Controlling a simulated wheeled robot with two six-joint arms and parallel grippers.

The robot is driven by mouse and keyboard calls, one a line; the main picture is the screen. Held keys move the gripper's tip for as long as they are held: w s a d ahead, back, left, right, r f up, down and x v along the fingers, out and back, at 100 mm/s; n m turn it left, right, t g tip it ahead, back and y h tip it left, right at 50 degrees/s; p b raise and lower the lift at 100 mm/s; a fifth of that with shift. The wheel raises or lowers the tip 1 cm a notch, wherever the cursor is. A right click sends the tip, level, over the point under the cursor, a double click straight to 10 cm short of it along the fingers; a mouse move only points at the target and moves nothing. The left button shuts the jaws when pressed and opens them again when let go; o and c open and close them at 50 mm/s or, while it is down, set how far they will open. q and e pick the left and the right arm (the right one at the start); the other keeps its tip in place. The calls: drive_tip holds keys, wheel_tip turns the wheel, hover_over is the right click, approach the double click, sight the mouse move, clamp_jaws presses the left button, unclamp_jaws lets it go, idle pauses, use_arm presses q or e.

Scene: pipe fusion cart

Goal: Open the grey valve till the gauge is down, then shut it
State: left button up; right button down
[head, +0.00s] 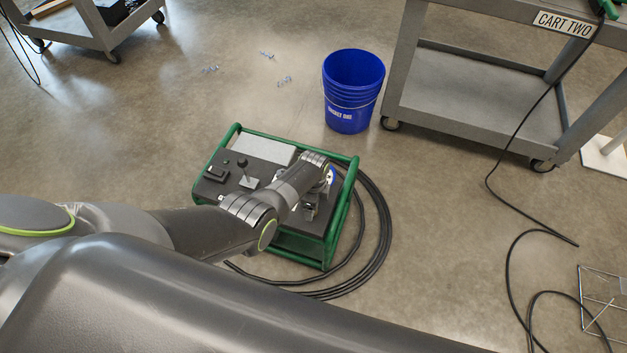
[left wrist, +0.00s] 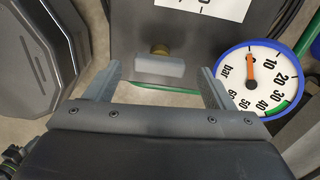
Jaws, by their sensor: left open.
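The grey valve handle (left wrist: 159,67) is a small bar on a brass stem, lying level across the left wrist view. My left gripper (left wrist: 158,74) is open, with one finger at each side of the handle and gaps between. I cannot tell from the handle whether the valve is open or shut. The gauge (left wrist: 252,84), with a white dial and blue rim, is to the right; its orange needle points at about 0 bar. In the head view, my left gripper (head: 311,207) is over the right end of the green-framed unit (head: 239,128). My right gripper is not in view.
The unit has a black joystick (head: 243,163) on its panel and black hose (head: 381,220) coiled around its right side. A blue bucket (head: 352,95) stands behind it. A grey cart (head: 470,95) stands at the back right, with a cable trailing on the floor.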

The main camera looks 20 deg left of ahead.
use_arm(q)
wheel_tip(320, 180, up, 16)
drive_tip(key=p, duration=0.6)
drive_tip(key=s+a+f+n, duration=0.5)
drive_tip(key=s+f, duration=0.5)
drive_tip(key=s+a+f+n, duration=0.4)
drive_tip(key=s+f+n, duration=0.1)
drive_tip(key=s+f, duration=0.6)
drive_tip(key=s+a+f+n, duration=0.2)
drive_tip(key=s, duration=0.6)
drive_tip(key=s+a+f+n, duration=0.2)
drive_tip(key=s+n, duration=0.1)
drive_tip(key=s, duration=0.4)
drive_tip(key=s+a+f+n+t+y, duration=0.1)
drive_tip(key=s+a+f+n, duration=0.1)
drive_tip(key=s, duration=0.6)
drive_tip(key=shift+s+a+n, duration=0.25)
drive_tip(key=shift+s+n, duration=0.05)
drive_tip(key=shift+n, duration=0.3)
